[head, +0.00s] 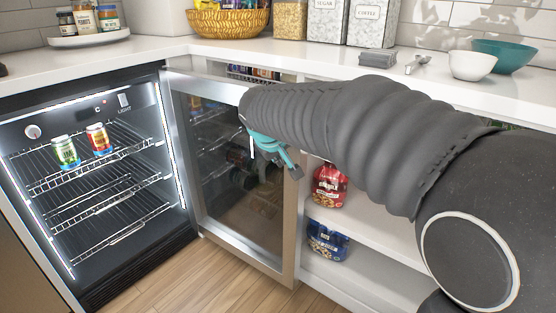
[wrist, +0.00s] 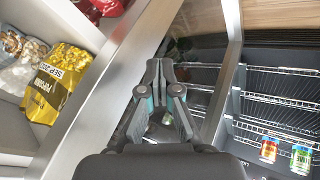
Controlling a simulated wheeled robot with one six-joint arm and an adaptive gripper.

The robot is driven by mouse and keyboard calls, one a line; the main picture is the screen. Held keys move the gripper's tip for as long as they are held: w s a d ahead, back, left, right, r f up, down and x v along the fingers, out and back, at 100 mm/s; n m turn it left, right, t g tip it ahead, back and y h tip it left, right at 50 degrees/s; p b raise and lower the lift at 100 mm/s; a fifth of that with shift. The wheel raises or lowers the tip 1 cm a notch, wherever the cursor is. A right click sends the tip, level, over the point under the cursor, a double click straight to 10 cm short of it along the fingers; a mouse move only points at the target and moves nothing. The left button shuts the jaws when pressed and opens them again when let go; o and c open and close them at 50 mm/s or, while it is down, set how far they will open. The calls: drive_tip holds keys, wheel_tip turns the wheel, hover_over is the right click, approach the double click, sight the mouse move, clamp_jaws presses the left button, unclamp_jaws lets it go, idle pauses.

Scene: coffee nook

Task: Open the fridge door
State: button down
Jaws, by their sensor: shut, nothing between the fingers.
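The fridge (head: 95,180) at the left of the head view stands open, its lit wire shelves exposed. Its glass door (head: 235,190), framed in silver metal, is swung wide to the right in front of the open white shelves. My gripper (head: 294,171) is shut and empty, in front of the door's inner face near its free edge; whether it touches the door I cannot tell. My arm hides the door's upper right corner.
Two cans, green (head: 65,152) and red (head: 98,139), stand on the upper fridge shelf. A red bag (head: 328,187) and a blue bag (head: 327,242) are on the white shelves behind the door. The counter (head: 215,50) holds a basket, canisters and bowls. Wooden floor (head: 190,285) is clear.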

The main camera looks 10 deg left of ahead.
idle(0.3)
drive_tip(key=s+f+v, duration=0.2)
drive_tip(key=v, duration=1)
drive_tip(key=s+d+f+g+y, duration=0.1)
drive_tip(key=s+d+f+g, duration=0.1)
drive_tip(key=s+d+f, duration=0.45)
drive_tip(key=s+d+f+m+p, duration=0.1)
drive_tip(key=s+d+f+m, duration=0.1)
drive_tip(key=s+d, duration=0.6)
drive_tip(key=s+d+f+m+p, duration=0.1)
drive_tip(key=s+d+f+m, duration=0.1)
drive_tip(key=s+d+m, duration=0.3)
drive_tip(key=s+d, duration=0.2)
drive_tip(key=d, duration=0.2)
drive_tip(key=shift+s+f, duration=0.15)
drive_tip(key=shift+s, duration=0.25)
